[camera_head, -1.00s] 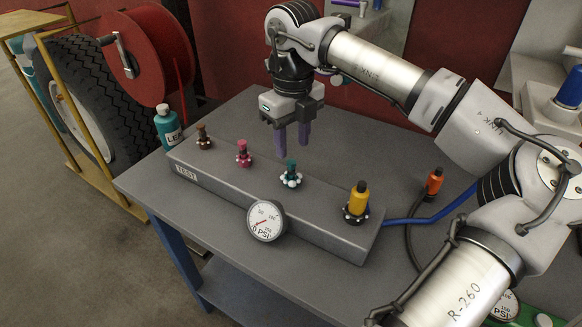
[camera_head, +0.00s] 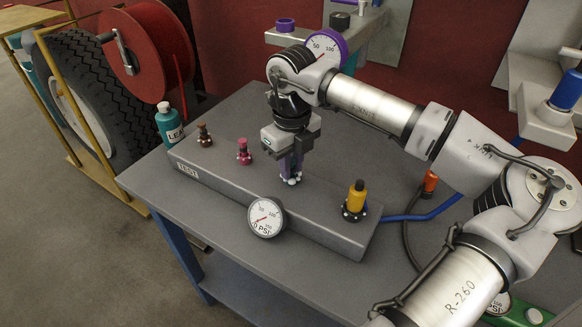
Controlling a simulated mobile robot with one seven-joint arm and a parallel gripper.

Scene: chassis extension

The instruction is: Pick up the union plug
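A grey test block labelled TEST (camera_head: 330,222) lies on the bench with a row of coloured plugs: brown (camera_head: 204,136), magenta (camera_head: 244,152), teal and yellow (camera_head: 356,197). I cannot tell by looks which one is named the union plug. My gripper (camera_head: 291,176) points down over the teal plug's place, its purple fingers at that plug. The fingers hide nearly all of the teal plug; only the pale knobs of its base (camera_head: 292,182) show. Whether the fingers are closed on it is not clear.
A round pressure gauge (camera_head: 265,217) is on the block's front. A teal bottle (camera_head: 169,124) stands at its left end. An orange-topped fitting (camera_head: 430,181), a blue hose (camera_head: 420,215) and a dark hose lie to the right. The bench front (camera_head: 230,240) is clear.

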